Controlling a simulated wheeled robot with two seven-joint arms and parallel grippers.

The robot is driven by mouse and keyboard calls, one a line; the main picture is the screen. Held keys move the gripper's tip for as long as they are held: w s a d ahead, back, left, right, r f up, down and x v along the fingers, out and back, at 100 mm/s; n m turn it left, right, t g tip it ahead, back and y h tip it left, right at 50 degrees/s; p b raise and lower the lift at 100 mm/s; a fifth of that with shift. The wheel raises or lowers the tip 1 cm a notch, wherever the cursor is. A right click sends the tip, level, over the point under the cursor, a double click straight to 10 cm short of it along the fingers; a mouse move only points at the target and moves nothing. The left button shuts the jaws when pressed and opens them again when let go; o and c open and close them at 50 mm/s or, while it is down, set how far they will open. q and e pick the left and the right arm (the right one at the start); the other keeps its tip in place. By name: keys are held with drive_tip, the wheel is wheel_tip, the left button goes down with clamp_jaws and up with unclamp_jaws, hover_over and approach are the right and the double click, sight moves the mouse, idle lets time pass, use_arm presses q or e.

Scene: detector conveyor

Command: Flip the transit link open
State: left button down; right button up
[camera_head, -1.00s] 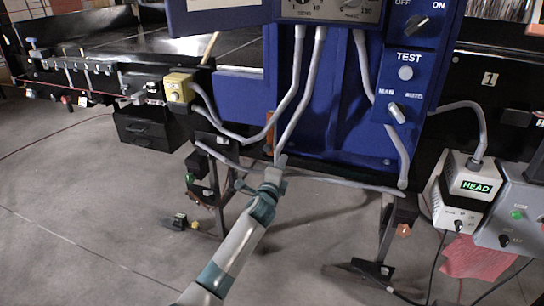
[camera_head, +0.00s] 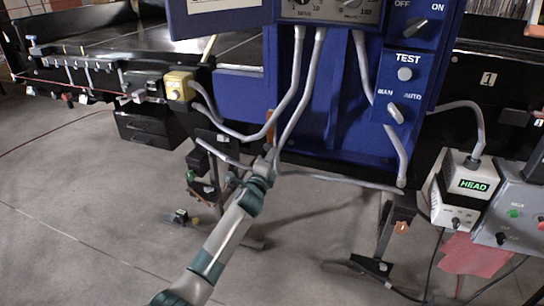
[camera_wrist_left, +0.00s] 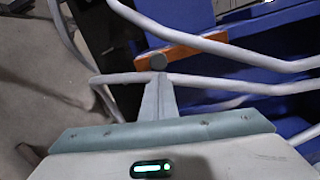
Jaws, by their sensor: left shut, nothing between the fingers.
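The transit link looks to be an orange bar (camera_head: 271,125) low on the blue cabinet, standing nearly upright behind the grey hoses. In the left wrist view the orange bar (camera_wrist_left: 187,53) lies slanted, partly hidden by a hose and by the fingertips. My left gripper (camera_head: 271,154) is shut and empty, just below the bar. In the left wrist view its closed fingers (camera_wrist_left: 159,80) point at the bar, with a dark round end (camera_wrist_left: 158,62) in front of the tips. I cannot tell whether they touch. My right gripper is not in view.
Grey hoses (camera_head: 296,108) run down and across close to the fingers. The blue cabinet (camera_head: 345,120) carries a MAN/AUTO switch (camera_head: 396,112). Open floor lies in front.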

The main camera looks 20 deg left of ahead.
use_arm(q)
drive_tip(key=shift+w+a+f+m, duration=0.1)
drive_tip(key=shift+a+f+m, duration=0.1)
drive_tip(key=shift+a+m, duration=1.15)
drive_tip(key=a+r+m+h+p, duration=0.2)
drive_tip(key=a+r+m+p, duration=0.7)
drive_tip(key=m, duration=1)
drive_tip(key=shift+w+a+r+t, duration=0.25)
drive_tip(key=shift+a+r, duration=1)
drive_tip(key=shift+r, duration=0.9)
